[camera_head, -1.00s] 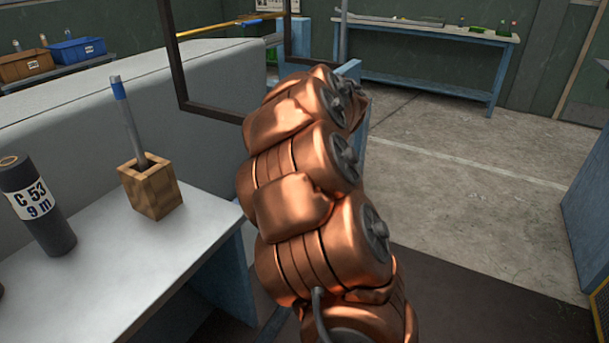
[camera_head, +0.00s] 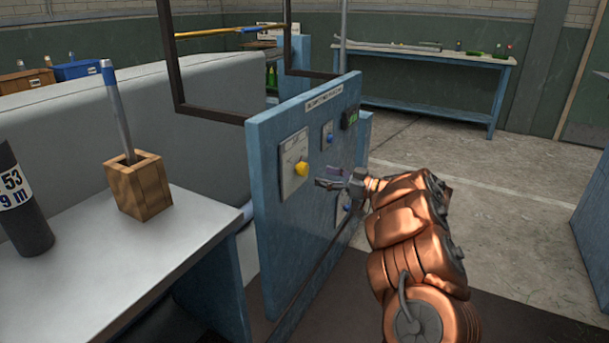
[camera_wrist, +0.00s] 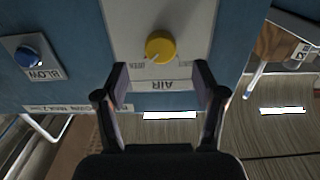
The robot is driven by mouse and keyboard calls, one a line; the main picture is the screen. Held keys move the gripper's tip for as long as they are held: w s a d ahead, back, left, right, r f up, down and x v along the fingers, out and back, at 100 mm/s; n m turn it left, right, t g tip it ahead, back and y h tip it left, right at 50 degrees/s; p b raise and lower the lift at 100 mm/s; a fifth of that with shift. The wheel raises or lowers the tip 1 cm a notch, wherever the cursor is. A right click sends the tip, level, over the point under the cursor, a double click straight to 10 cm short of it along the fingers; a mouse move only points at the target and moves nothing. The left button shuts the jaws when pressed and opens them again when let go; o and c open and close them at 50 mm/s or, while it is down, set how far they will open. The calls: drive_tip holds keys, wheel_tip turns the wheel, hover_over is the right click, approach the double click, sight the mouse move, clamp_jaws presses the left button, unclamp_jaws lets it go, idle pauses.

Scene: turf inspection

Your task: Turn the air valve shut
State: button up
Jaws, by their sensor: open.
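The air valve is a round yellow knob (camera_head: 301,169) on a pale plate (camera_head: 293,155) fixed to an upright blue panel (camera_head: 270,215). In the wrist view the yellow knob (camera_wrist: 160,47) sits above an upside-down "AIR" label, with a small mark at its lower left edge. My gripper (camera_head: 322,184) is just right of the knob in the head view, its fingers pointing toward the panel. In the wrist view my gripper (camera_wrist: 166,84) is open and empty, its two fingertips just below the knob and on either side of it. The knob is apart from the fingers.
A blue button labelled "BLOW" (camera_wrist: 28,56) is on the same panel. A white bench (camera_head: 100,285) at left holds a wooden block (camera_head: 140,187) with a rod and a dark labelled cylinder (camera_head: 22,205). Open floor (camera_head: 450,200) lies to the right.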

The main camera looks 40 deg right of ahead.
sight(307, 171)
drive_tip(key=shift+b+x, duration=0.5)
drive_tip(key=shift+x, duration=3.35)
drive_tip(key=shift+c, duration=0.3)
drive_tip(key=c, duration=1.1)
